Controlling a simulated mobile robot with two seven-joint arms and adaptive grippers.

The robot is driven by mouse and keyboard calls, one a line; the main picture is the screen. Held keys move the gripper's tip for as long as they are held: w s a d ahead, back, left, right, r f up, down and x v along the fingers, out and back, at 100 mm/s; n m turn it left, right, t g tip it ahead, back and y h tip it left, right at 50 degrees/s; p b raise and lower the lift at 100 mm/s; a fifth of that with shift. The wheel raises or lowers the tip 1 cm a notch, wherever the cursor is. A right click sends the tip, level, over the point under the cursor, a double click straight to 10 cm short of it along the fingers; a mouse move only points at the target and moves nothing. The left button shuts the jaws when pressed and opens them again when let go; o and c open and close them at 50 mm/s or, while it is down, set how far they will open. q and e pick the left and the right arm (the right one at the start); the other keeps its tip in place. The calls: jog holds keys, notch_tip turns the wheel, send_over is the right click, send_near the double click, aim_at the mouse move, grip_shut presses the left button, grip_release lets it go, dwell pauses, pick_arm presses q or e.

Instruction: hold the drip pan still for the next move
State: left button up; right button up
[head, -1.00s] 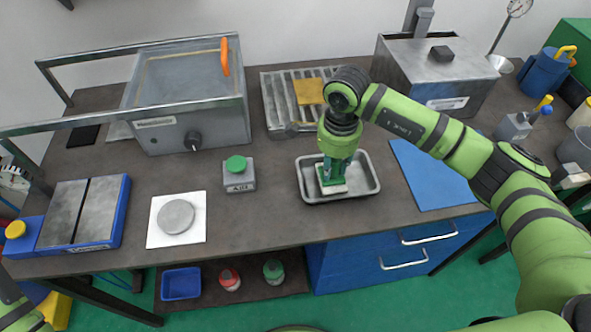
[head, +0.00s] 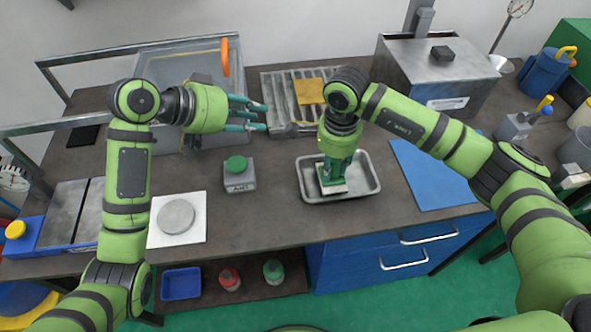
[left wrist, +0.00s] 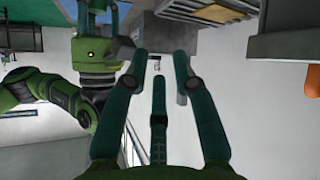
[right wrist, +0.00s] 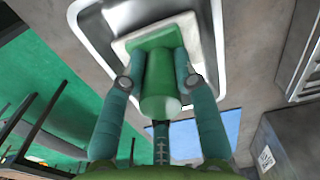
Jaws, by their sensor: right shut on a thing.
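The drip pan (head: 372,188) is a grey metal tray with a raised rim, lying on the bench right of centre; part of it shows in the right wrist view (right wrist: 92,32). My right gripper (head: 333,180) points down into it, shut on a green handle (right wrist: 160,88). The handle rises from a pale square block (right wrist: 205,40) inside the pan. Whether the block touches the pan floor is hard to tell. My left gripper (head: 262,115) is open and empty above the bench, left of the pan, its fingers pointing right; its spread fingers show in the left wrist view (left wrist: 160,65).
A grey box with a green button (head: 237,173) stands left of the pan. A slatted rack (head: 285,95) with a yellow piece lies behind, near my left fingers. A blue mat (head: 435,175) lies to the right. A steel tank (head: 440,75) stands behind.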

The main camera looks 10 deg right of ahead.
pick_arm(q)
jog(key=s+d+f+m+y, duration=0.1)
jog(key=d+f, duration=0.1)
jog(key=f, duration=0.1)
jog(key=s+d+f+m+g+y, duration=0.1)
jog(key=d+f, duration=0.1)
jog(key=f, duration=0.2)
jog(key=d+f+m+g+y, duration=0.1)
jog(key=f, duration=0.2)
jog(key=shift+s+d+f+m, duration=0.3)
jog(key=shift+s+d+f, duration=0.1)
jog(key=s+d+r+m+g+y, duration=0.2)
jog(key=s+r+m, duration=0.3)
jog(key=s+m, duration=0.2)
send_near(321, 208)
jog(key=shift+y, duration=0.3)
jog(key=x, duration=0.6)
jog(key=shift+w+d, duration=0.2)
jog(key=shift+d, duration=0.15)
jog(key=shift+c, duration=0.5)
grip_shut()
jog(key=shift+s, duration=0.1)
